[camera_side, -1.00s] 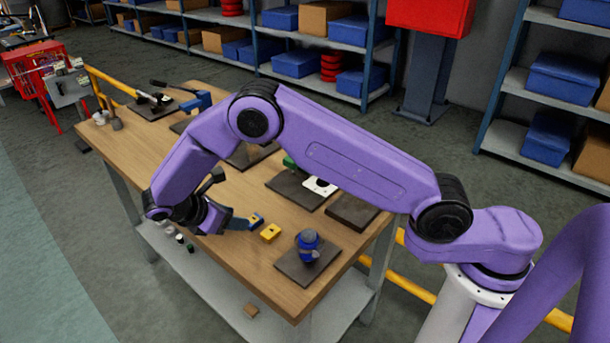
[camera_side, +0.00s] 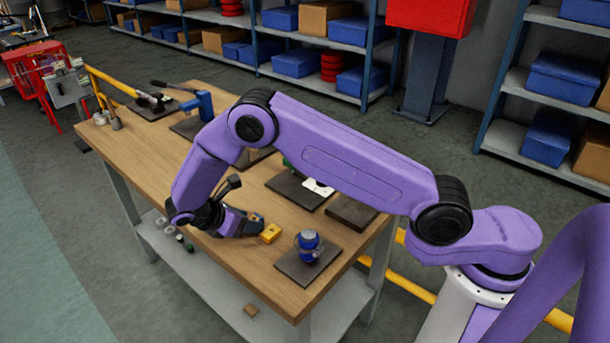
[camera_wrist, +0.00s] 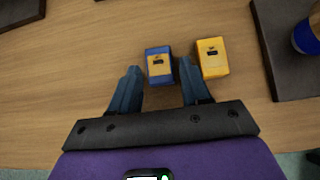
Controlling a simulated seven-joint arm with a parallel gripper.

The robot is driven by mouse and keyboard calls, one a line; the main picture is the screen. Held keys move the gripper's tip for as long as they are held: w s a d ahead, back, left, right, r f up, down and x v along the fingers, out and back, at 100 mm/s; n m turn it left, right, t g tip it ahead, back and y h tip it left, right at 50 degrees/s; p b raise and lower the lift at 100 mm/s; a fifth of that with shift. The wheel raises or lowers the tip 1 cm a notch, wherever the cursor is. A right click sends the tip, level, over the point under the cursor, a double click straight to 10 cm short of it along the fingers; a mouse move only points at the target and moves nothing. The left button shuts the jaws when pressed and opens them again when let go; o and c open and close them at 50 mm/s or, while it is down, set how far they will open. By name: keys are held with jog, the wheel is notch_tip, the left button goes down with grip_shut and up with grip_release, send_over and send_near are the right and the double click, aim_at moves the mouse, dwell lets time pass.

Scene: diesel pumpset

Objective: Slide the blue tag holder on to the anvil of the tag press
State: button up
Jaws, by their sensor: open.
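The blue tag holder (camera_wrist: 159,66), a blue block with a yellow face and a dark slot, lies on the wooden bench. In the side view it is mostly hidden by my gripper (camera_side: 246,225). My gripper (camera_wrist: 159,73) is open and empty, low over the bench. In the wrist view its fingertips appear on either side of the holder's near part; their height and any contact cannot be told. What looks like the tag press (camera_side: 197,103), blue with a long black lever, stands at the far end of the bench. Its anvil cannot be made out.
A yellow block (camera_wrist: 212,58) lies close to the right of the holder, with a narrow gap. A dark plate (camera_side: 308,260) carries a blue round item (camera_side: 308,243). Other dark plates (camera_side: 352,212) and a white card (camera_side: 318,187) lie behind. The bench's front edge is near.

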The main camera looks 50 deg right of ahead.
jog(key=c, duration=0.6)
jog(key=shift+r, duration=0.2)
jog(key=w+d+r, duration=0.1)
jog(key=d, duration=0.2)
jog(key=w+d+r, duration=0.1)
jog(key=d+r, duration=0.1)
jog(key=d, duration=0.1)
jog(key=w+d+r, duration=0.1)
jog(key=d, duration=0.2)
jog(key=shift+w+d+r, duration=0.15)
jog(key=shift+w+d, duration=0.05)
jog(key=shift+w, duration=0.05)
